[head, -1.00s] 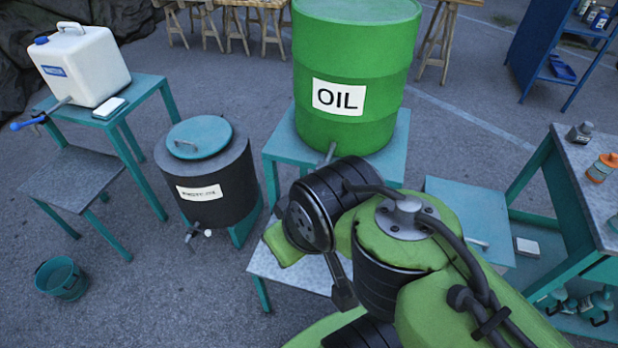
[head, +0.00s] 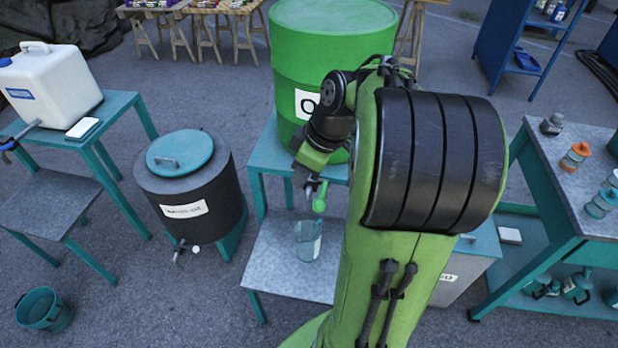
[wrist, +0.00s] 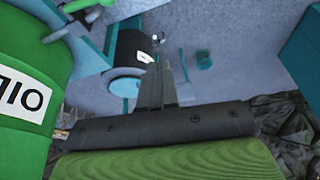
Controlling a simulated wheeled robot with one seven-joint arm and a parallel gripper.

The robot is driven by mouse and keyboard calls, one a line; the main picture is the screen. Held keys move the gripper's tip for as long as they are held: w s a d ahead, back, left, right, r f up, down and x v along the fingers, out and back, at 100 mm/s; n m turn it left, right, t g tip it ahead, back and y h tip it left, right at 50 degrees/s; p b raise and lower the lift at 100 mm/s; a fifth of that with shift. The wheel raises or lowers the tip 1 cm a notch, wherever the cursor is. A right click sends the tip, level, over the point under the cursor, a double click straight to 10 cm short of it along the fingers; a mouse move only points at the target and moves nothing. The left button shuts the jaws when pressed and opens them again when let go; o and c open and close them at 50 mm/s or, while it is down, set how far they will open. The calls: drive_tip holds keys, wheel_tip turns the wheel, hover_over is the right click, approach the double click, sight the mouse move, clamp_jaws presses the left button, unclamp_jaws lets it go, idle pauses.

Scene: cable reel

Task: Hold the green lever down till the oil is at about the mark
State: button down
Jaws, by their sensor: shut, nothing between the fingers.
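The green oil drum (head: 330,50) stands on a teal stand, its OIL label (head: 305,104) partly hidden by my arm. Its tap has a green lever (head: 320,200) low at the front. A clear bluish jug (head: 308,242) stands under the tap on a grey-topped table; I cannot make out its oil level or mark. My gripper (head: 301,178) is close to the tap, up and left of the lever. In the wrist view its fingers (wrist: 168,70) are together and empty, apart from the drum (wrist: 25,100) and a green piece at the top, probably the lever (wrist: 88,5).
A dark barrel with teal lid (head: 188,180) stands left of the jug's table (head: 275,265). A white water canister (head: 50,85) is far left, a teal bucket (head: 43,310) on the ground. A workbench with bottles (head: 580,150) is at right. Bare ground lies between the barrel and bucket.

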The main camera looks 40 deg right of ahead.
drive_tip(key=s+d+f+n+t+y, duration=0.1)
drive_tip(key=s+d+f+t, duration=0.1)
drive_tip(key=d, duration=0.9)
drive_tip(key=shift+f+n+y, duration=0.2)
drive_tip(key=shift+n+y, duration=0.1)
drive_tip(key=shift+n, duration=0.1)
drive_tip(key=shift+s, duration=0.1)
drive_tip(key=b, duration=0.2)
hover_over(324, 203)
drive_tip(key=f, duration=0.5)
drive_tip(key=a+f, duration=0.1)
drive_tip(key=f, duration=0.2)
drive_tip(key=shift+w+f, duration=0.3)
drive_tip(key=f, duration=0.2)
drive_tip(key=shift+s+d+f+b, duration=0.15)
drive_tip(key=shift+d+f+b, duration=0.15)
drive_tip(key=shift+f+b, duration=0.1)
drive_tip(key=shift+s+d+f, duration=0.1)
drive_tip(key=shift+d+f, duration=0.05)
drive_tip(key=shift+f, duration=0.3)
